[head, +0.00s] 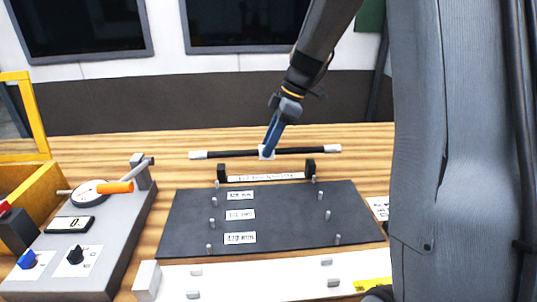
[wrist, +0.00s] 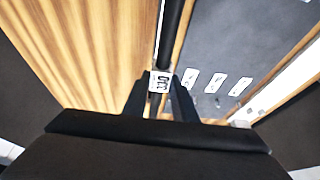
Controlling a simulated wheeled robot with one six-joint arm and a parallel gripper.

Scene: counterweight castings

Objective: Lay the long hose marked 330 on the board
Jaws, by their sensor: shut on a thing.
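The long hose (head: 225,154) is black with white ends and a white tag at its middle. In the wrist view the tag (wrist: 160,82) appears to read 330, upside down. My gripper (head: 268,148) is shut on the hose at the tag. The hose runs left to right, roughly level, behind the board. Its height above the table is hard to judge. The dark board (head: 290,235) lies in front, with several short grey pegs and a column of white labels too small to read. In the wrist view the board (wrist: 235,45) is at the upper right.
A low rack with black end blocks (head: 222,174) and a white strip stands between hose and board. A grey box with a dial (head: 90,193) and an orange-handled lever is at left. A white strip with grey pegs (head: 240,282) lies in front. Bare wood (head: 120,143) surrounds the hose.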

